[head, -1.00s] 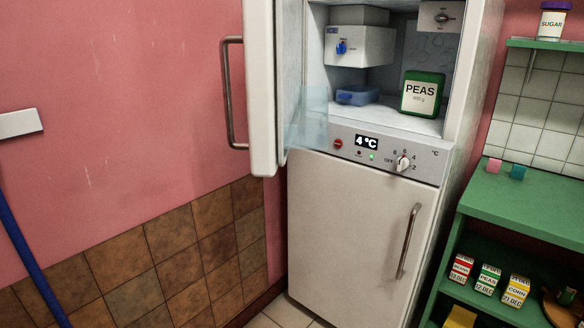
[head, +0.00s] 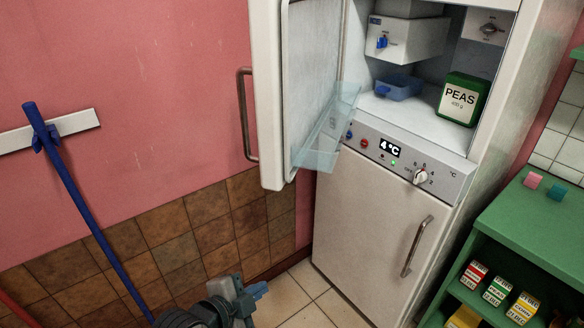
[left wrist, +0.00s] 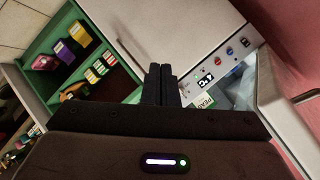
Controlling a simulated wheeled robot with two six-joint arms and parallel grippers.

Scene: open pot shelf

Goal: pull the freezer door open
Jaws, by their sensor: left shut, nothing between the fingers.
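A tall white fridge unit has an upper door (head: 270,110) that stands open, swung out to the left, with a vertical metal handle (head: 246,115) on its outer side. The lower door (head: 360,235) is closed, with a slanted-looking metal handle (head: 416,247) on its right side. I cannot tell from labels which door is the freezer's. My left gripper (head: 254,291) is low in the head view, left of the lower door and apart from both handles. In the left wrist view its fingers (left wrist: 159,84) are together and empty, with the fridge beyond. My right gripper is not in view.
A control panel (head: 400,148) reading 4 °C sits between the doors. A green peas box (head: 463,99) and blue tray (head: 399,87) are inside the upper compartment. A green shelf (head: 535,215) stands right. A blue pole (head: 85,210) leans left. Tiled floor shows in front.

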